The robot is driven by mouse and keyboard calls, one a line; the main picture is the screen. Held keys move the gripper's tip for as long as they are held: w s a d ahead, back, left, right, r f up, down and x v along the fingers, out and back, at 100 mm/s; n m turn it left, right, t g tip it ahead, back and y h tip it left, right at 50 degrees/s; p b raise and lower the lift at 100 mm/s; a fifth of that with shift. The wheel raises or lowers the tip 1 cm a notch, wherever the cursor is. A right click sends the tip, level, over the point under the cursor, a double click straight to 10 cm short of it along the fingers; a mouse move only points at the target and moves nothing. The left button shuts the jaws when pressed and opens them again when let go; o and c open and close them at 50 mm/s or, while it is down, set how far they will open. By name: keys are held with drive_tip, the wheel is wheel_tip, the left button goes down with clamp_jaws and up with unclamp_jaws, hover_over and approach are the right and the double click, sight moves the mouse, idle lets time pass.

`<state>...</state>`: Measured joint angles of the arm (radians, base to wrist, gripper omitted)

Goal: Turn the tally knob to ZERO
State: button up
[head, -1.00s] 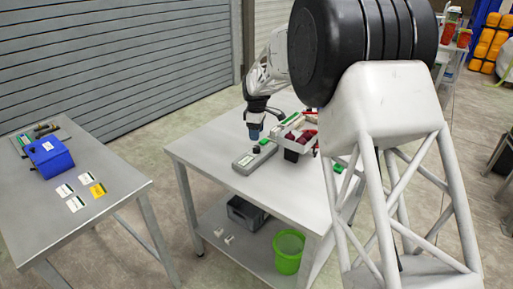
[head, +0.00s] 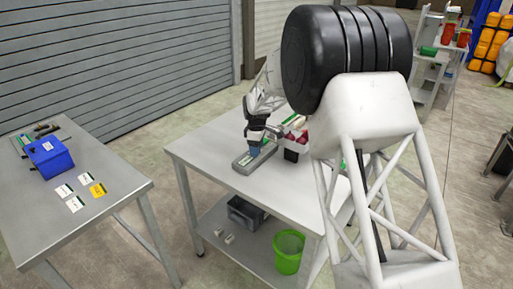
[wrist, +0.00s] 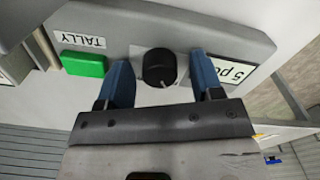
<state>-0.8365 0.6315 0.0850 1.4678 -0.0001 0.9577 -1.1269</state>
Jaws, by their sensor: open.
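The tally box (wrist: 220,38) is a grey unit on the metal table, and it also shows in the head view (head: 243,165). Its black round knob (wrist: 159,68) has a pale pointer mark near its lower edge in the wrist view. My gripper (wrist: 163,78) is open, with a blue finger on each side of the knob and gaps visible. In the head view my gripper (head: 254,150) is low over the box. No ZERO mark is readable.
A grey crate (head: 245,212) and a green bucket (head: 288,250) are on the lower shelf. The left table (head: 110,205) holds a blue bin (head: 50,157) and cards. The front tabletop is clear.

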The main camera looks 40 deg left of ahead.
drive_tip(key=c, duration=0.9)
drive_tip(key=shift+m, duration=0.4)
drive_tip(key=m, duration=1.3)
idle(0.3)
drive_tip(key=o, duration=0.9)
